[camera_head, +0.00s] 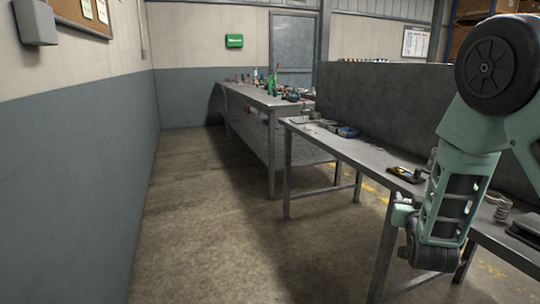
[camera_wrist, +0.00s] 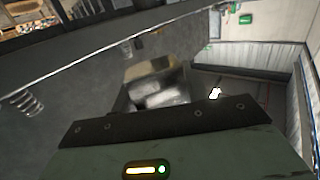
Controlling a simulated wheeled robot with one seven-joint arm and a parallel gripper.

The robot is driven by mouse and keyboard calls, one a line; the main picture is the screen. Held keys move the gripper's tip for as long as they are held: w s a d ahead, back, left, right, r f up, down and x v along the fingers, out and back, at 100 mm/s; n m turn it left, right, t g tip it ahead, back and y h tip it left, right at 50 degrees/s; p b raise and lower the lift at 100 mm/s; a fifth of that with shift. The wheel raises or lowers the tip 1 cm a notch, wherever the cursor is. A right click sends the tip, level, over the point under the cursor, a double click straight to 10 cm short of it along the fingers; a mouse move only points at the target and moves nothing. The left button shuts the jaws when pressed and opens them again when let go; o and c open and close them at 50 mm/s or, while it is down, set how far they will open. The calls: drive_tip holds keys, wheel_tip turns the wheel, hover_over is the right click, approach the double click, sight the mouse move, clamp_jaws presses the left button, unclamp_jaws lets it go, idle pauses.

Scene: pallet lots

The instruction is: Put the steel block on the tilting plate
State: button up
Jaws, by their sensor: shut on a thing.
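In the wrist view, a shiny grey block, which looks like the steel block (camera_wrist: 160,94), sits between the fingers of my gripper (camera_wrist: 155,86). The gripper is shut on it. A tan, blurred face shows at its far end; I cannot tell whether that is part of the block. In the head view my arm fills the right side, and the fingers and block cannot be made out. A dark flat object (camera_head: 526,229) lies on the near bench at the right edge, partly cut off; I cannot tell whether it is the tilting plate.
A farther bench (camera_head: 255,96) holds clutter. The floor (camera_head: 215,220) at left is clear.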

drive_tip(key=s+a+f+n+t+y, duration=0.1)
drive_tip(key=a+f+n+y, duration=0.3)
drive_tip(key=f+y, duration=0.25)
wheel_tip(320, 180, up, 18)
drive_tip(key=p, duration=1.7)
drive_tip(key=shift+f+h+p, duration=0.25)
drive_tip(key=shift+h+p, duration=0.1)
drive_tip(key=shift+h, duration=0.1)
drive_tip(key=shift+d, duration=0.1)
